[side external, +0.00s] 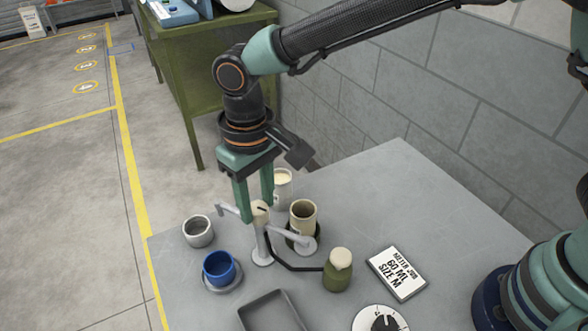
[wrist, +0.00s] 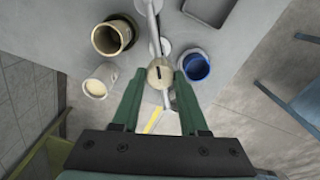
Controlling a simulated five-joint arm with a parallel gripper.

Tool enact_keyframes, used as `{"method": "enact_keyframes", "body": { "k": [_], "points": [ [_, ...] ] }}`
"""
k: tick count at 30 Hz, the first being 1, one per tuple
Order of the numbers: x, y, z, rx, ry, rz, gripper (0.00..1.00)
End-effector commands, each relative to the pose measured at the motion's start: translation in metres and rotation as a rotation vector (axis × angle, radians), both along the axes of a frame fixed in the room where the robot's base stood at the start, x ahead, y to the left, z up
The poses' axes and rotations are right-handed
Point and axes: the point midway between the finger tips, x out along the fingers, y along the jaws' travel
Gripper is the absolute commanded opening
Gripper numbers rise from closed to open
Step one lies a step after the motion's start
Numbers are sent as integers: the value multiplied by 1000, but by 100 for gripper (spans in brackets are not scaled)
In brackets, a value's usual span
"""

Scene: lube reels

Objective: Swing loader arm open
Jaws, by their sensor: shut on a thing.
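The light grey loader arm (side external: 288,236) sits on an upright post with a round foot, topped by a cream knob (side external: 260,211). One end of it reaches right, over a white disc beside the tan cup; another piece reaches left with a bent tip. My gripper (side external: 256,208) points down at the post top, its green fingers on either side of the knob and shut on it. In the wrist view, the knob (wrist: 160,73) shows between the fingertips, with a dark slot on top. The finger contact is partly hidden in the side view.
Close around stand a tan cup (side external: 303,215), a white cup (side external: 283,188), a grey cup (side external: 197,231) and a blue cup (side external: 218,268). A green bottle (side external: 338,273) with a black hose, a dark tray (side external: 272,312), a sign (side external: 396,272) and a dial (side external: 380,321) lie nearer.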

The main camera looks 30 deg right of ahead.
Motion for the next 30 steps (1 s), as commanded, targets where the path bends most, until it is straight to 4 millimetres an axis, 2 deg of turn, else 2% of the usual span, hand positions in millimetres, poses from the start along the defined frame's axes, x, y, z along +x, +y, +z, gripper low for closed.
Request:
{"method": "enact_keyframes", "body": {
  "k": [15, 30],
  "points": [
    [0, 0, 2, 1, -2, -435, 0],
    [0, 0, 2, 1, -2, -599, 0]
  ]
}}
